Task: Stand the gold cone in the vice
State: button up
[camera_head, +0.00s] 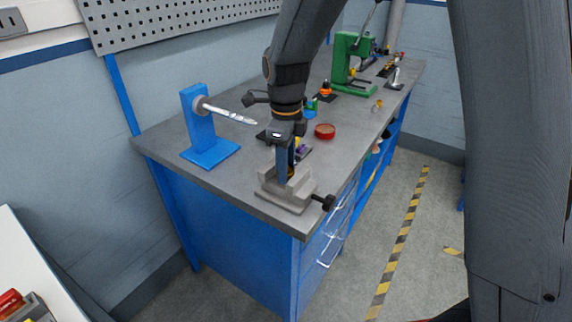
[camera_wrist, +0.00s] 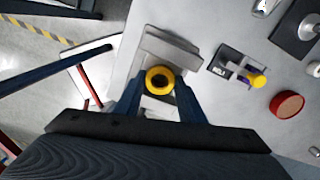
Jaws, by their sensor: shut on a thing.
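The gold cone (camera_wrist: 160,79) shows in the wrist view as a yellow ring with a dark hole, seen end-on between my two blue fingers. My gripper (camera_wrist: 158,92) is shut on it. The grey vice (camera_head: 283,198) stands at the near end of the bench, with a black handle knob at its right. In the head view my gripper (camera_head: 286,167) points down over the vice jaws, and the fingers mostly hide the cone. The vice also shows under the cone in the wrist view (camera_wrist: 172,46). I cannot tell whether the cone touches the jaws.
A blue stand with a metal spindle (camera_head: 205,130) is left of the vice. A red round dish (camera_head: 325,131) and a small fixture with a yellow and purple part (camera_wrist: 257,80) lie beyond it. A green press (camera_head: 350,62) stands farther back. The bench edge is close to the vice.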

jog(key=shift+f, duration=0.15)
jog(key=o, duration=1.1)
notch_tip(320, 180, up, 12)
jog(key=b, duration=0.2)
jog(key=shift+r+b, duration=0.2)
jog(key=shift+b, duration=0.15)
